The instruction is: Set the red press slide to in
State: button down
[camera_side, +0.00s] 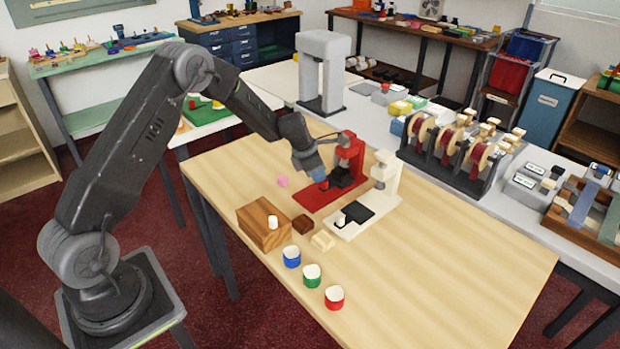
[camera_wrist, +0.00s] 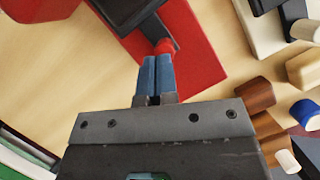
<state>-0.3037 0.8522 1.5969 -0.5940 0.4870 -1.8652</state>
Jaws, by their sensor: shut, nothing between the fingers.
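The red press (camera_side: 350,160) stands on its red base plate (camera_side: 312,202) near the far side of the wooden table. Its dark slide sits low on the plate; in the wrist view the slide (camera_wrist: 128,10) has a red knob (camera_wrist: 165,46) at its near end. My gripper (camera_side: 319,180) is at the knob end of the slide, over the plate. Its blue fingers (camera_wrist: 156,62) are closed together and empty, with their tips right at the knob. I cannot tell whether they touch it. The arm and fingers hide part of the slide in the side view.
A white press (camera_side: 386,178) with a dark slide (camera_side: 357,211) stands just right of the red one. A wooden block (camera_side: 262,226), small brown and cream blocks, and blue, green and red cups (camera_side: 334,298) lie nearer. The table's right part is clear.

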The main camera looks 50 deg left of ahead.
jog(key=shift+w, duration=0.4)
